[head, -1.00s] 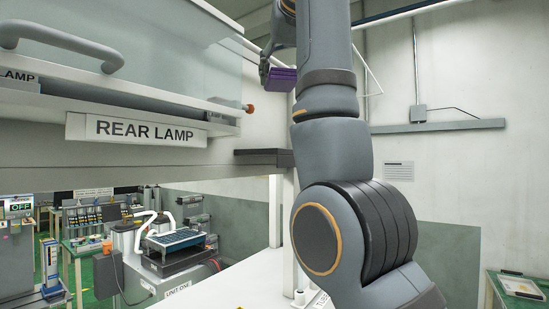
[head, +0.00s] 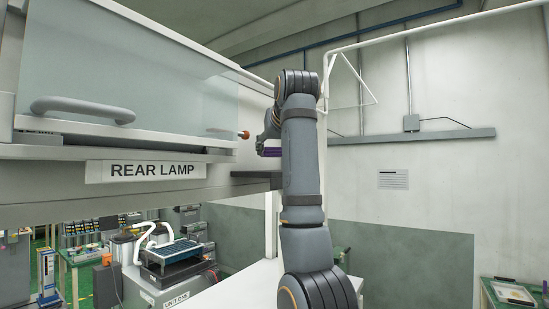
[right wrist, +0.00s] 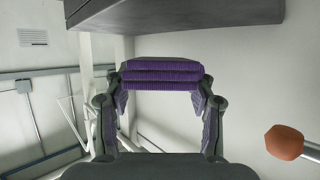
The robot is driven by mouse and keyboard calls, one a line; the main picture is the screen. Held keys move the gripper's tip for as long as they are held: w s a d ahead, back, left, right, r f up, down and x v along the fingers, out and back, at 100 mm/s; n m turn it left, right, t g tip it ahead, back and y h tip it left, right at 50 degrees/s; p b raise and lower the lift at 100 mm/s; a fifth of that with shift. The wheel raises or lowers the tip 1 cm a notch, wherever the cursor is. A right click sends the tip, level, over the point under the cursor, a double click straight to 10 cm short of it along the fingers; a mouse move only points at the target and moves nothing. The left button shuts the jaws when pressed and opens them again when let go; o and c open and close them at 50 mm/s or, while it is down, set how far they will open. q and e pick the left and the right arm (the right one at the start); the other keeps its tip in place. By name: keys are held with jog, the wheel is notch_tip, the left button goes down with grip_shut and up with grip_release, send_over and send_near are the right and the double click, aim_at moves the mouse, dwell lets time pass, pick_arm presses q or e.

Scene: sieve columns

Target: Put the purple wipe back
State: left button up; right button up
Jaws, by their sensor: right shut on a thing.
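The purple wipe (right wrist: 163,73) is a folded, ribbed purple cloth clamped across the fingertips of my right gripper (right wrist: 162,80) in the right wrist view. In the head view a small strip of the purple wipe (head: 271,152) shows beside my right gripper (head: 262,148), mostly hidden by my arm. The gripper is close to a dark shelf (head: 256,182), which juts out at the right end of the cabinet. In the right wrist view the dark shelf (right wrist: 170,12) fills the top, apart from the wipe. My left gripper does not show.
The cabinet labelled REAR LAMP (head: 150,171) has a glass front and a grey handle (head: 82,108). An orange-tipped knob (head: 244,134) sticks out near my gripper and also shows in the right wrist view (right wrist: 284,142). A thin white frame (head: 345,75) stands behind my arm.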

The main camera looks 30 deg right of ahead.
jog(key=shift+w+d+f+p, duration=0.15)
jog(key=shift+f+p, duration=0.1)
jog(key=shift+f, duration=0.4)
jog(key=shift+w+d+f+p, duration=0.1)
jog(key=shift+w+f+p, duration=0.1)
jog(key=shift+f, duration=0.4)
jog(key=shift+w+d+f, duration=0.1)
jog(key=shift+w+f, duration=0.1)
jog(key=shift+f, duration=0.3)
jog(key=shift+s, duration=0.15)
jog(key=shift+s+a, duration=0.1)
jog(key=shift+a, duration=0.1)
jog(key=o, duration=0.5)
jog(key=shift+c, duration=0.2)
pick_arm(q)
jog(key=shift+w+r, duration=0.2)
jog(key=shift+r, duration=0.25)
pick_arm(e)
jog(key=o, duration=0.4)
jog(key=shift+d+f, duration=0.1)
jog(key=shift+f, duration=0.05)
jog(key=shift+o, duration=0.2)
